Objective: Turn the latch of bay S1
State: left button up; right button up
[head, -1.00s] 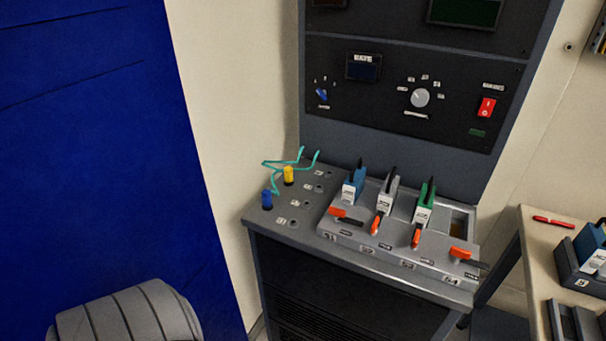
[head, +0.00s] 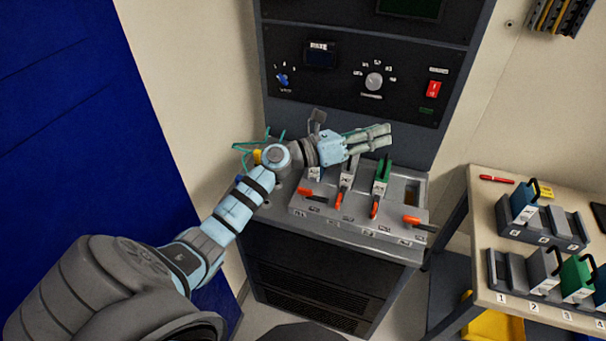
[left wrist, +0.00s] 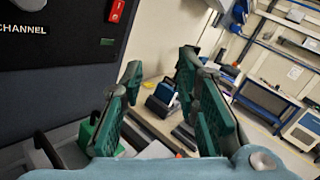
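The latch of bay S1 (head: 307,193) is the leftmost orange-tipped handle on the grey console shelf (head: 345,228); it lies crosswise, orange end to the left. My left gripper (head: 388,137) is above and behind the bays, fingers pointing right, apart from the latch. In the left wrist view its green-padded fingers (left wrist: 160,68) are spread with nothing between them. The S1 latch is not visible in that view. My right gripper is not in view.
Beside S1 are a grey-white module (head: 347,178), a green module (head: 382,173) and an empty bay with a crosswise orange latch (head: 412,220). Yellow and blue plugs with teal cables are partly hidden by my arm. A side table (head: 460,190) with module racks stands right; a control panel (head: 350,75) rises behind.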

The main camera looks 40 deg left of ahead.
pick_arm(q)
jog(key=a+f+m+g, duration=0.3)
jog(key=m+g, duration=0.3)
jog(key=m, duration=0.1)
jog(key=m+g+y, duration=0.4)
jog(key=g+y, duration=0.2)
jog(key=g, duration=0.2)
send_near(304, 189)
jog(key=b+x, duration=0.3)
jog(key=b, duration=0.5)
jog(key=shift+w+f, duration=0.1)
jog(key=shift+f, duration=0.3)
jog(key=x, duration=0.4)
jog(key=shift+w+d+b, duration=0.1)
jog(key=shift+d+b, duration=0.1)
jog(key=shift+b, duration=0.15)
jog(key=shift+d+f, duration=0.15)
jog(key=shift+f, duration=0.2)
grip_shut()
